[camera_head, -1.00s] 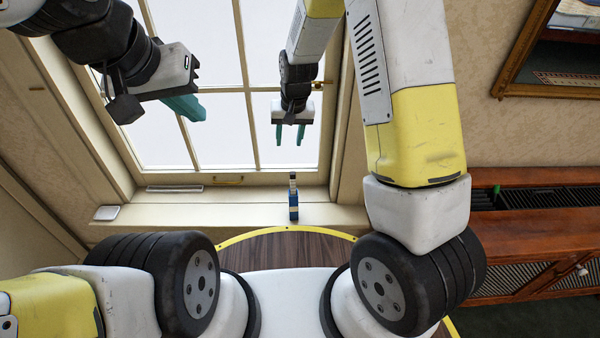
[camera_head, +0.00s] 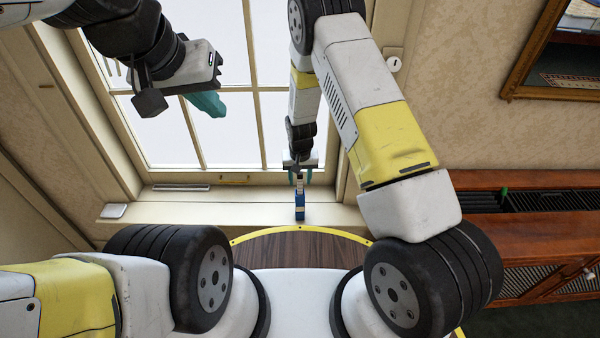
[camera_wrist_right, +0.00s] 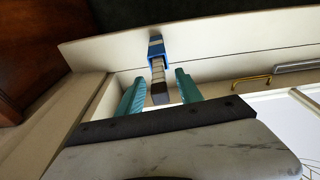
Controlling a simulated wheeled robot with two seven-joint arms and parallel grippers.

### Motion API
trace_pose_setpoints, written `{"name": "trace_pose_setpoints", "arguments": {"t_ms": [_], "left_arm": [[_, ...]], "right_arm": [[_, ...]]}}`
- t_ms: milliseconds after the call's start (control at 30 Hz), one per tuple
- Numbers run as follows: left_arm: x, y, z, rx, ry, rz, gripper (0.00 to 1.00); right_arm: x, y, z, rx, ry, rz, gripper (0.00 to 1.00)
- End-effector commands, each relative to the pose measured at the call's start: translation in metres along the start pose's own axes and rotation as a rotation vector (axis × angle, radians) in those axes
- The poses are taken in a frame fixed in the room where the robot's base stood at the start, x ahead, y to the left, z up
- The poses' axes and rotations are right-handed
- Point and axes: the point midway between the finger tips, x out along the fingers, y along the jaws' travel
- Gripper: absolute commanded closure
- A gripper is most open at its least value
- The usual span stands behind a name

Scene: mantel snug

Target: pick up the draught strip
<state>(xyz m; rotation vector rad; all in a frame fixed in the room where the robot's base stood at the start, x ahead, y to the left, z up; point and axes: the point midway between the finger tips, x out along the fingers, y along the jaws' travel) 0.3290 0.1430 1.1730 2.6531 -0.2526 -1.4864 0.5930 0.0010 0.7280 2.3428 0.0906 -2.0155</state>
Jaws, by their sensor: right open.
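The draught strip seems to be the slim upright piece with a blue lower part (camera_head: 299,211) and a pale banded upper part, standing on the window sill (camera_head: 240,212). My right gripper (camera_head: 300,178) is open above it, fingers pointing down. In the right wrist view the banded top (camera_wrist_right: 158,80) lies between the teal fingers of my right gripper (camera_wrist_right: 159,78), with a gap visible on each side; the blue part (camera_wrist_right: 156,48) is beyond. My left gripper (camera_head: 208,104) is raised in front of the window, its teal fingers seen side-on and overlapping, away from the strip.
A small white box (camera_head: 113,211) sits at the sill's left end. A pale bar (camera_head: 181,187) and a yellow handle (camera_head: 234,182) are on the lower window frame. A wooden cabinet (camera_head: 530,205) stands to the right. The sill between box and strip is clear.

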Motion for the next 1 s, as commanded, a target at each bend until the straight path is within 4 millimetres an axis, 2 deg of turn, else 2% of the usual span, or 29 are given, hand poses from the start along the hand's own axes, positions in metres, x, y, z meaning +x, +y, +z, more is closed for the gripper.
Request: {"name": "trace_pose_setpoints", "arguments": {"t_ms": [267, 367, 500, 1000], "left_arm": [[0.0, 0.0, 0.0, 0.0, 0.0, 0.0, 1.0], [0.0, 0.0, 0.0, 0.0, 0.0, 0.0, 1.0], [0.0, 0.0, 0.0, 0.0, 0.0, 0.0, 1.0], [0.0, 0.0, 0.0, 0.0, 0.0, 0.0, 1.0]], "right_arm": [[0.0049, 0.0002, -0.0002, 0.0, 0.001, 0.0, 0.57], [0.0049, 0.0002, -0.0002, 0.0, 0.001, 0.0, 0.73], [0.0048, 0.0001, -0.0001, 0.0, 0.001, 0.0, 1.0], [0.0046, 0.0002, -0.0002, 0.0, 0.001, 0.0, 1.0]]}}
